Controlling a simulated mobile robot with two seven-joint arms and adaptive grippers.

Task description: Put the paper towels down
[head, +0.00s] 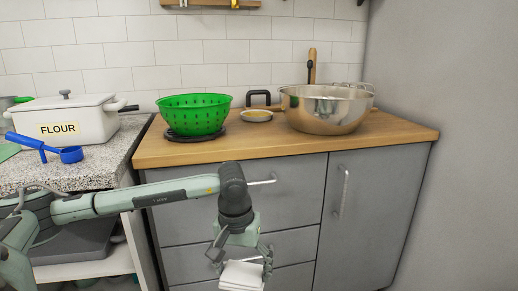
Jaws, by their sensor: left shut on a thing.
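My left arm comes in from the left and bends down in front of the grey drawers. My left gripper (241,258) points down and is shut on the white paper towels (242,275), which look like a folded stack. The paper towels hang in front of the lower drawers, below the level of the wooden countertop (380,140), and are cut off by the bottom edge of the head view. My right gripper is not in view.
A white flour container (65,118) and a blue measuring scoop (70,154) are on the speckled counter (105,160). The wooden top's front right is clear.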

